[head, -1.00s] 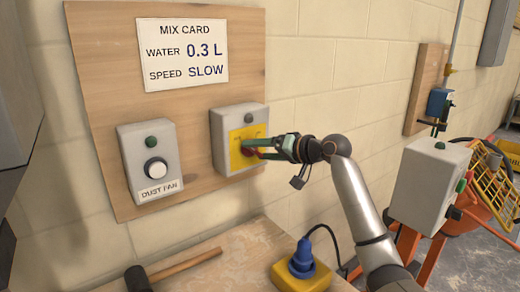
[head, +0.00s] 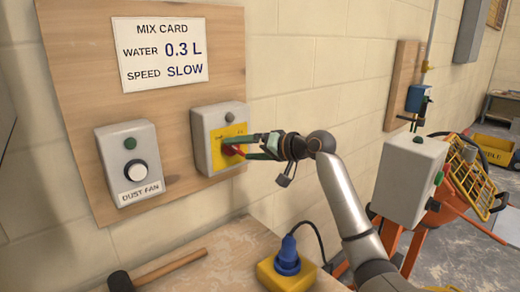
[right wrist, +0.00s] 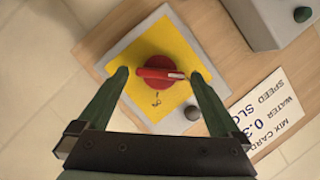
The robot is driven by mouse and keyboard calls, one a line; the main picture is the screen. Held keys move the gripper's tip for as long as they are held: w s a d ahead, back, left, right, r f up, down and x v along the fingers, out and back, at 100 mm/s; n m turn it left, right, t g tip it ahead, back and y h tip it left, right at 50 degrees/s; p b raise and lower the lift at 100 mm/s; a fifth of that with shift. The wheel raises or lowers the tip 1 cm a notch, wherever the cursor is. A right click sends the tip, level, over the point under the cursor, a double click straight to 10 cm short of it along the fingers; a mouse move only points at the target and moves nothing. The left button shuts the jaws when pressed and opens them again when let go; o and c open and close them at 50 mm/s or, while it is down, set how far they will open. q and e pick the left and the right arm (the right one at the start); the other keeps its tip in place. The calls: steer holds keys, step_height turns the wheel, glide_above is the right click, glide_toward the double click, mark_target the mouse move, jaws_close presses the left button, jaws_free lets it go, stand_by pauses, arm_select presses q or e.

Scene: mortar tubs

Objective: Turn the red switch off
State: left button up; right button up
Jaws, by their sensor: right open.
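The red switch (head: 232,150) is a round knob with a raised bar handle on a yellow plate (head: 215,158), on a grey box fixed to the wooden wall board. In the right wrist view the red switch (right wrist: 158,80) has its bar lying nearly level in the picture, with a white mark at the right end. My right gripper (head: 236,145) is open at the switch. In the right wrist view its fingertips (right wrist: 160,74) stand on either side of the knob, with gaps showing. Part of the plate is hidden by the fingers in the head view. My left gripper is out of view.
A mix card (head: 160,52) is above. A hammer (head: 160,268) and a yellow block with a blue plug (head: 287,262) lie on the bench below. An orange mixer (head: 440,220) stands right.

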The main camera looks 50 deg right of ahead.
steer(key=b+v, duration=0.2)
steer(key=v, duration=0.9)
steer(key=shift+s, duration=0.35)
steer(key=shift+r, duration=0.1)
